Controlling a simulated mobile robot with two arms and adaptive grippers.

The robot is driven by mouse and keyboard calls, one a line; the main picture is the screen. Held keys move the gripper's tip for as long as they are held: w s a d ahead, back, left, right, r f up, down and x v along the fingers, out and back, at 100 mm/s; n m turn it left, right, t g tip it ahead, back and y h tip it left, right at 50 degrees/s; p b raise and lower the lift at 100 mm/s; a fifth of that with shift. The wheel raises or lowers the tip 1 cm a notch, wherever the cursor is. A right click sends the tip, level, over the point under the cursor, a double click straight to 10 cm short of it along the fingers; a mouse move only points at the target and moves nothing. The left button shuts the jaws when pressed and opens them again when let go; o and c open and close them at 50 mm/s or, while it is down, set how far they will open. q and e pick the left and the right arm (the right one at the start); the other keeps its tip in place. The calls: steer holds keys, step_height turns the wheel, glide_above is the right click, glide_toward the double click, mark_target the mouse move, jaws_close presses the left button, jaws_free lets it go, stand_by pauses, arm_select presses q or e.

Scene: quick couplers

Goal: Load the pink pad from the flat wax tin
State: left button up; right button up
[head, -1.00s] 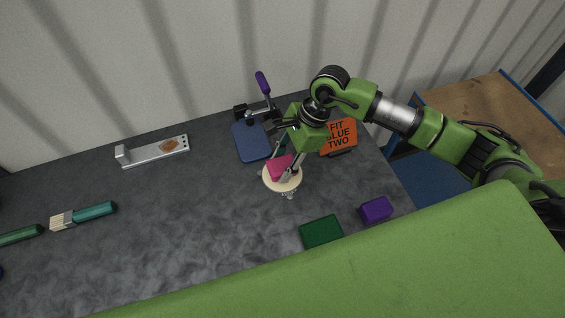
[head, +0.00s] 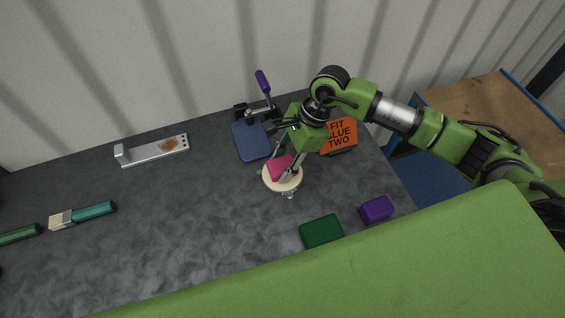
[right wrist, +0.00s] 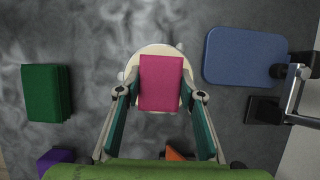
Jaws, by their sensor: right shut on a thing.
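The pink pad (head: 278,168) lies on or just over a round cream disc (head: 283,184), which looks like the flat tin. In the right wrist view the pad (right wrist: 161,82) sits between my fingertips, with the cream disc (right wrist: 131,66) behind it. My right gripper (head: 285,169) points down and is shut on the pad. Whether the pad touches the disc cannot be told. My left gripper is not in view.
A blue plate (head: 251,141) with a purple-handled clamp (head: 262,82) stands behind. An orange sign (head: 340,135) reads "FIT BLUE TWO". Green (head: 321,231) and purple (head: 376,209) blocks lie in front. A metal bracket (head: 155,150) and brush (head: 84,214) lie left.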

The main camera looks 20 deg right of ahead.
mark_target(282, 164)
steer(key=shift+f+b, duration=0.4)
steer(key=shift+b, duration=0.15)
stand_by(0.8)
steer(key=shift+s+f, duration=0.1)
steer(key=shift+s, duration=0.05)
stand_by(0.6)
steer(key=shift+r+p, duration=0.4)
steer(key=shift+r, duration=0.4)
steer(key=shift+r+p, duration=1.3)
steer(key=shift+r, duration=1.6)
